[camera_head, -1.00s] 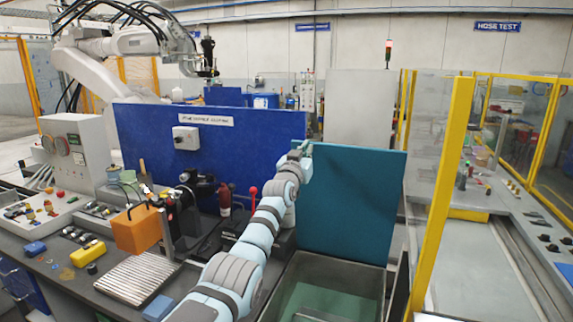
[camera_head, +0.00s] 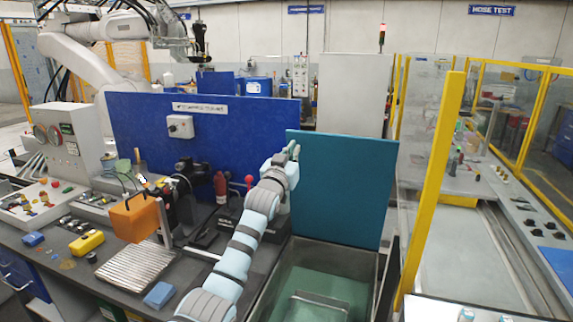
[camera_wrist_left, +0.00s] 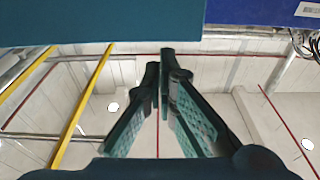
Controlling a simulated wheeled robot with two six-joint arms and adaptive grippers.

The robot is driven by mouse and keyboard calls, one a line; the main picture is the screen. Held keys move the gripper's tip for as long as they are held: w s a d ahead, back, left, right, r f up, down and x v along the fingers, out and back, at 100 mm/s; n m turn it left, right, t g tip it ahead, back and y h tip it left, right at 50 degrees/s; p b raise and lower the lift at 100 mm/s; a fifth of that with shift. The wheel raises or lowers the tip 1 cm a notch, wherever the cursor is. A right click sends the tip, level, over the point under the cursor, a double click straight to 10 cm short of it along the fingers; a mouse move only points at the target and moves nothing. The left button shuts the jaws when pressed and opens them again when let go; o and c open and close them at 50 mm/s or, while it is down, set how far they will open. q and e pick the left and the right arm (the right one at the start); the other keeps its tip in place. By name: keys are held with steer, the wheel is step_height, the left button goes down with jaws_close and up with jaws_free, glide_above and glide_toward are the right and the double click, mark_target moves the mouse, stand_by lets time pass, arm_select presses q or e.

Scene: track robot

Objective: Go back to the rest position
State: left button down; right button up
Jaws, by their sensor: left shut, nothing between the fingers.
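My left gripper (camera_head: 291,150) is at the end of the light-blue arm, raised in front of the teal panel (camera_head: 345,190) near its upper left corner. In the left wrist view the two dark green fingers (camera_wrist_left: 163,60) meet at their tips with nothing between them. The gripper points upward there, with the ceiling behind it. My right gripper is not in view.
A workbench with an orange box (camera_head: 133,220), a ribbed metal plate (camera_head: 135,265) and a yellow case (camera_head: 86,242) lies on the left. A blue panel (camera_head: 240,135) stands behind it. A grey bin (camera_head: 345,265) is below the teal panel. A yellow post (camera_head: 432,190) stands right.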

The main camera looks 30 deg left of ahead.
arm_select(q)
steer(key=b+v, duration=0.1)
steer(key=v, duration=0.4)
steer(key=shift+s+f, duration=0.1)
steer(key=shift+s, duration=0.25)
